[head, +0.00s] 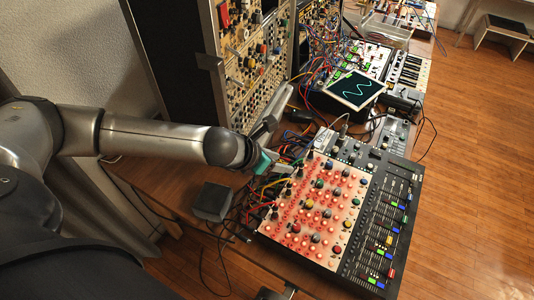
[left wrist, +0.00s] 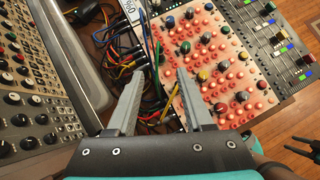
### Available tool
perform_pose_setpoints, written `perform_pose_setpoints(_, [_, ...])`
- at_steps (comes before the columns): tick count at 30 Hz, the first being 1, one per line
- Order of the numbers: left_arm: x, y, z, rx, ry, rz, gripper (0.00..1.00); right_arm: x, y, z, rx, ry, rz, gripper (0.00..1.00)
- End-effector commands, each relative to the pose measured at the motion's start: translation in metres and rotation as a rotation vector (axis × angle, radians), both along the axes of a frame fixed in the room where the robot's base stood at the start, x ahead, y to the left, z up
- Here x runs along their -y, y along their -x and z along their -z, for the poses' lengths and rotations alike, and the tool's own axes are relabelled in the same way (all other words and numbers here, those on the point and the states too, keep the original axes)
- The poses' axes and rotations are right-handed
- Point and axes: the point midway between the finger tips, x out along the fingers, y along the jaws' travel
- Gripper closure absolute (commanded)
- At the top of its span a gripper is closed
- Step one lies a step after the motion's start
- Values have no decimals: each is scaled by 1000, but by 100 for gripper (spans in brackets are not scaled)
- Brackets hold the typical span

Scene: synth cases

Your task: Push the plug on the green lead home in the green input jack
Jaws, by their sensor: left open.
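My left gripper (left wrist: 158,75) is open and empty, its two grey fingers apart over the patch leads at the left edge of the red-lit panel (left wrist: 222,62). In the head view the left gripper (head: 285,122) reaches in between the tall rack and that panel (head: 345,203). Green strands (left wrist: 158,52) show among the tangled leads beyond the fingertips. I cannot single out the green lead's plug or the green input jack, or tell whether the plug is seated. A dark pronged shape (left wrist: 304,146) at the lower right is probably my right gripper, too small to read.
The tall rack (head: 246,60) stands close to my left gripper. A mixer with faders (head: 385,225) adjoins the panel. A small screen with a wave trace (head: 356,88) and a dark grey box (head: 212,201) are nearby.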

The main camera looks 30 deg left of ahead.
Motion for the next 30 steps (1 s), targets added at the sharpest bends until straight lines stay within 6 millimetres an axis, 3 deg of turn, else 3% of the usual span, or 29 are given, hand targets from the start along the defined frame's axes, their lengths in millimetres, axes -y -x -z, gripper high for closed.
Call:
perform_pose_setpoints(3, [-7, 14, -18, 1, -1, 1, 48, 0, 0, -6, 0, 0, 0, 50])
perform_pose_setpoints(10, [-14, 30, -37, 1, 0, 0, 48, 0, 0, -11, 0, 0, 0, 50])
perform_pose_setpoints(30, [-15, 34, -40, 1, 1, 1, 48, 0, 0, -11, 0, 0, 0, 50])
